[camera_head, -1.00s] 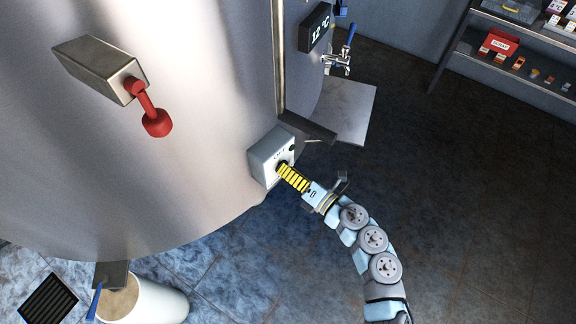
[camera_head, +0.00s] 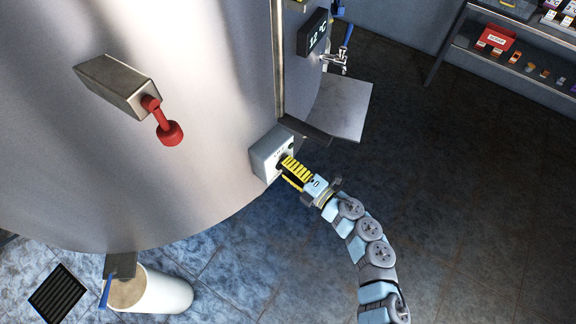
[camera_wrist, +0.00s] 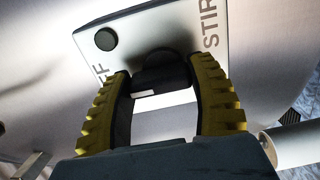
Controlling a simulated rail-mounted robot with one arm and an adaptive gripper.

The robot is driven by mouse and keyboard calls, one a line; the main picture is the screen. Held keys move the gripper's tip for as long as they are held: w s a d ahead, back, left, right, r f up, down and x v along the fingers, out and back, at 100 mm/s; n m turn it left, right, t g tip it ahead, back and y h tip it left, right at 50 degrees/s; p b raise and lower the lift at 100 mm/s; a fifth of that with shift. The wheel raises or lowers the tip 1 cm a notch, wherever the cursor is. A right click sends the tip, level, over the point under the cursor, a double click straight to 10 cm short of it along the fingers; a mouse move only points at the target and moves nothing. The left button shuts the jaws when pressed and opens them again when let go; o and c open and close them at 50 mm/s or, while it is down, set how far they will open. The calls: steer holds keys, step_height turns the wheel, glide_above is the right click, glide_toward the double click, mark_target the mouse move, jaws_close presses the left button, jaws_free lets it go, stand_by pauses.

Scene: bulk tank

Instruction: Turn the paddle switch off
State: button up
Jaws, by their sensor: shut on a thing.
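The paddle switch is a dark part (camera_wrist: 165,68) on a pale grey box (camera_head: 268,153) fixed to the tank's side. In the wrist view the box face (camera_wrist: 140,40) shows "STIR" at the right, a partly hidden word ending in "FF" at the left, and a round black button. My gripper (camera_head: 286,168) reaches the box face with its yellow ribbed fingers. In the wrist view my gripper (camera_wrist: 163,75) has one finger on each side of the dark paddle and is shut on it. The fingers hide much of the paddle, so its exact setting is unclear.
The steel tank (camera_head: 200,50) fills the left. A red-handled lever (camera_head: 168,130), a 12 °C display (camera_head: 314,32) and a tap (camera_head: 338,58) stick out from it. A white bucket (camera_head: 165,292) stands below left. A shelf (camera_head: 510,62) is far right; the floor between is clear.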

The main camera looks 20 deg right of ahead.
steer(key=o, duration=1.2)
steer(key=v, duration=1.2)
steer(key=shift+a, duration=0.1)
